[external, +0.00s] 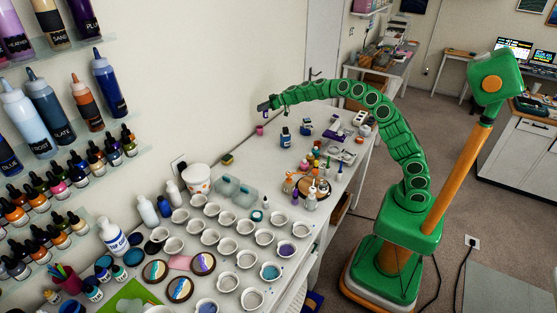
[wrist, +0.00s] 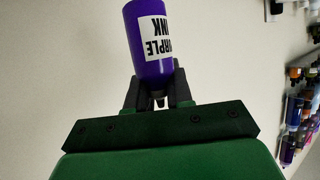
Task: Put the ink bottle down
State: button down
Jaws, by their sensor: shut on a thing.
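The ink bottle (wrist: 148,45) is purple with a white label reading "PURPLE INK", whose print appears upside down in the wrist view. My gripper (wrist: 157,92) is shut on the bottle's lower end in that view, with one dark finger on each side. In the external view my gripper (external: 269,106) is at the end of my long green arm, above the back part of the white worktable (external: 240,160) near the wall. The held bottle is too small there to make out clearly.
A small pink bottle (external: 260,130) is below my gripper. Dark blue bottles (external: 285,138) (external: 307,127) stand to its right. Several white cups (external: 228,246) fill the front of the table. A white tub (external: 197,178) stands by the wall. Bare tabletop lies around the blue bottles.

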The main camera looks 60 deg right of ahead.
jog(key=shift+s+a+f+m+t+h, duration=0.2)
jog(key=shift+s+f+m+t+h, duration=0.15)
jog(key=shift+m+h, duration=0.25)
jog(key=shift+s+a+f+m+t+h, duration=0.15)
jog(key=shift+s+f+m+t+h, duration=0.15)
jog(key=shift+s+m+h, duration=0.25)
jog(key=s+m+g+h, duration=0.1)
jog(key=s+m+h, duration=0.9)
jog(key=s+h, duration=0.3)
jog(key=s+a+f+m+g+h, duration=0.3)
jog(key=s+a+m+g+h, duration=0.1)
jog(key=s+a+m+g, duration=0.4)
jog(key=shift+n+t, duration=0.35)
jog(key=shift+t, duration=0.4)
jog(key=shift+w+a+f, duration=0.4)
jog(key=shift+w+f, duration=1.15)
jog(key=shift+w, duration=0.7)
jog(key=shift+w+a+f, duration=0.4)
jog(key=shift+w+f, duration=1.15)
jog(key=shift+w, duration=0.7)
jog(key=shift+w+a+f, duration=0.4)
jog(key=shift+w+f, duration=1.15)
jog(key=shift+w, duration=0.7)
jog(key=shift+w+f, duration=0.1)
jog(key=shift+f, duration=1.45)
